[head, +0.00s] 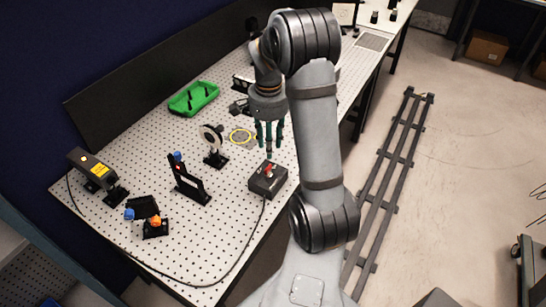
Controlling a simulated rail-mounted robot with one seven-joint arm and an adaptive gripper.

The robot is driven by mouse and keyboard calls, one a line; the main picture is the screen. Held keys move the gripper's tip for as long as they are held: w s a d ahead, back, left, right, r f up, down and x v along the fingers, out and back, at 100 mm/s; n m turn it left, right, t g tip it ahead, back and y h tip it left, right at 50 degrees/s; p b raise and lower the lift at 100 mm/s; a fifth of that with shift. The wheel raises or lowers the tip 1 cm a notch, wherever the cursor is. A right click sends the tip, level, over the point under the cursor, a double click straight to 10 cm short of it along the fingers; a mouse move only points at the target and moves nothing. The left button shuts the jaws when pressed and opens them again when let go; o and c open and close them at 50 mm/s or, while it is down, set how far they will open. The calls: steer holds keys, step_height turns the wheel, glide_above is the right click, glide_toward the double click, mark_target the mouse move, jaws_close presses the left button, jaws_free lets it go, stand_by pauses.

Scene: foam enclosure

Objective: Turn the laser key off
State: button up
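The black laser key box (267,183) sits on the perforated table near its front edge in the head view. A small red key or knob (268,168) shows on its top; I cannot read its position. My gripper (269,150) points down above and just behind the box, apparently apart from the key. Its teal fingers hang with light gaps between them, but the tips are too small to tell whether they are open or shut. The laser unit (88,163), a dark case with a yellow label and a small lit spot, stands at the far left.
Optic mounts stand left of the box: a round one (212,140), a tall black plate (188,183), and a low one with an orange knob (155,226). A green tray (194,98) lies behind. A cable (243,252) curves along the front edge.

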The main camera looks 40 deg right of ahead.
mark_target(269, 168)
step_height(269, 168, down, 9)
steer(key=shift+a+f+p, duration=0.1)
steer(key=shift+p, duration=0.6)
steer(key=c, duration=0.8)
jaws_close()
